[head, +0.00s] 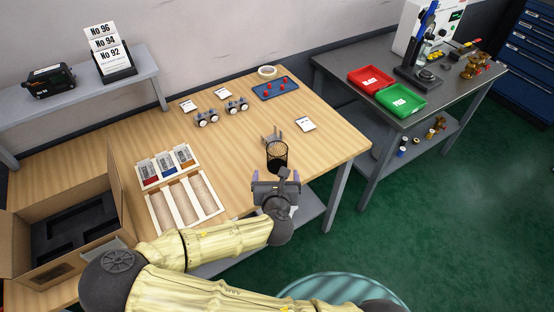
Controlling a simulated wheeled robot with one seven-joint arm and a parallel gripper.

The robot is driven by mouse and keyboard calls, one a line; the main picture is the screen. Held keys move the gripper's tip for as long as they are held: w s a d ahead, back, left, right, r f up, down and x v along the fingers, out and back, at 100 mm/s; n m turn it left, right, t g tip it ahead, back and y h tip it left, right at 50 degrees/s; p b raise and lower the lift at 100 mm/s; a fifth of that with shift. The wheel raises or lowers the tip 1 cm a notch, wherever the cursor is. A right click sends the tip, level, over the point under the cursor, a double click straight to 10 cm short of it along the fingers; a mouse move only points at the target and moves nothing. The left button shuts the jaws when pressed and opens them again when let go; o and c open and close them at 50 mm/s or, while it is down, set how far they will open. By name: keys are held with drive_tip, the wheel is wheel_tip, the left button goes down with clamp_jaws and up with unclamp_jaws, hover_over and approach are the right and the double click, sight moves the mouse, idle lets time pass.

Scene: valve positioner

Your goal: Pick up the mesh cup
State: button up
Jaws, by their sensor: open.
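The mesh cup (277,156) is a black open-topped cup standing upright near the right front part of the wooden table. Grey pieces (271,136) show at its top and back; I cannot tell whether they are in the cup or behind it. My gripper (276,181) is open at the table's front edge, just on the near side of the cup. Its two purplish fingers point toward the cup, one to each side. I cannot tell whether they touch it. The lower part of the cup is partly hidden by my gripper.
A wooden tray (155,212) and colored packs (166,164) lie left of the cup. A white card (306,124) lies behind it to the right. Small wheeled parts (207,118) and a blue tray (262,94) are farther back. An open cardboard box (18,245) is at far left.

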sight(276, 157)
drive_tip(key=shift+w+f, duration=0.1)
drive_tip(key=x, duration=1.2)
drive_tip(key=shift+b, duration=0.35)
drive_tip(key=shift+w, duration=0.1)
drive_tip(key=x, duration=0.2)
drive_tip(key=p+x, duration=0.1)
drive_tip(key=x, duration=0.2)
drive_tip(key=shift+d+f+p, duration=0.15)
drive_tip(key=shift+f+p, duration=0.05)
drive_tip(key=shift+p, duration=0.1)
drive_tip(key=shift+c, duration=0.2)
drive_tip(key=c, duration=1)
